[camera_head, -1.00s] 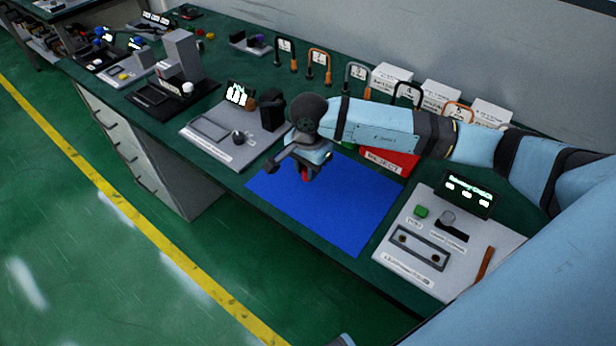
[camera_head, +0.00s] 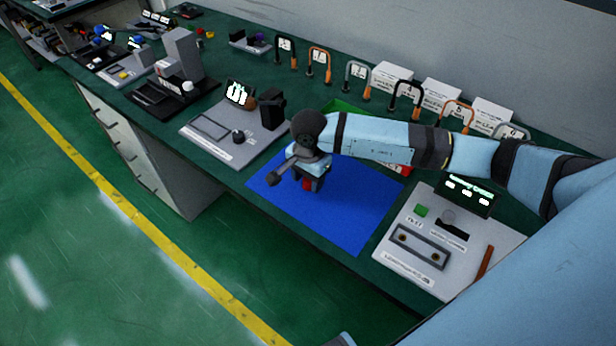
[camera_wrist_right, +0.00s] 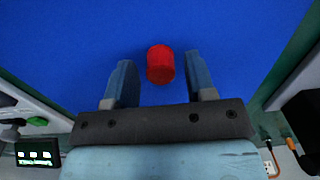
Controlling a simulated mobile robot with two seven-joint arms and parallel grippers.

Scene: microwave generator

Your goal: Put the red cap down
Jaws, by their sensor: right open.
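The red cap (camera_wrist_right: 160,64) shows in the right wrist view in front of the blue mat (camera_wrist_right: 60,45), between the two fingers of my right gripper (camera_wrist_right: 159,80). Gaps show on both sides of the cap, so the gripper is open and not clamped on it. In the head view, the right gripper (camera_head: 307,172) points down over the blue mat (camera_head: 345,215). A bit of the red cap (camera_head: 307,184) shows under it. I cannot tell for certain whether the cap touches the mat. My left gripper is not in view.
A grey device panel with a display (camera_head: 463,195) stands right of the mat. Another grey panel (camera_head: 212,130) stands to its left. A green tray (camera_head: 343,106) and a partly hidden red tray (camera_head: 398,168) are behind my arm. Numbered padlock-like shackles line the back.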

